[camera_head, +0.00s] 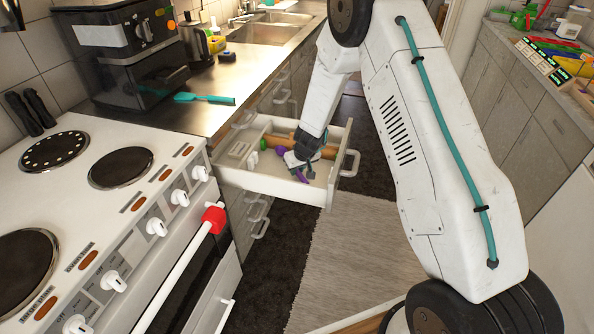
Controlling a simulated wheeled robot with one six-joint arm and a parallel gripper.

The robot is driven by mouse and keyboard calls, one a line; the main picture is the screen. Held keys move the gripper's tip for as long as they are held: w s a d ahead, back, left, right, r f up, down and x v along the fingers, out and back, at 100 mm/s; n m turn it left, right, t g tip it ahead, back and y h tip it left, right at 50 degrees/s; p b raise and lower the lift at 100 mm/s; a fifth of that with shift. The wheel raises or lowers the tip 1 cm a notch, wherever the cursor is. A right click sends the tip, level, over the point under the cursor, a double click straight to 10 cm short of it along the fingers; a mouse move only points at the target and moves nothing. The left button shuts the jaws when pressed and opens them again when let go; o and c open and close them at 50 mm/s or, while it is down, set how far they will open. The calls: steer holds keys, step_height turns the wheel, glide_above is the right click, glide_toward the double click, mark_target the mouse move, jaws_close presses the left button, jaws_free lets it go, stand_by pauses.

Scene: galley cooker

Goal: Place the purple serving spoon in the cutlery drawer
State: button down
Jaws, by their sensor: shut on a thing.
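The cutlery drawer (268,185) is pulled open below the counter, beside the cooker. My gripper (299,170) reaches down into the drawer from above, near its front right. It is shut on the purple serving spoon (302,177); a purple part shows just below the fingers and another purple patch shows to their left. The fingers hide much of the spoon, so I cannot tell whether it touches the drawer floor.
A wooden rolling pin (327,152) and a small green item (263,144) lie in the drawer. A teal utensil (205,98) lies on the counter. The cooker (75,190) stands at left, with a red item (214,219) on its oven handle. A rug (345,250) covers the floor.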

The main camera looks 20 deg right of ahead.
steer(key=shift+f, duration=0.3)
steer(key=c, duration=1.3)
jaws_free()
steer(key=shift+r, duration=0.1)
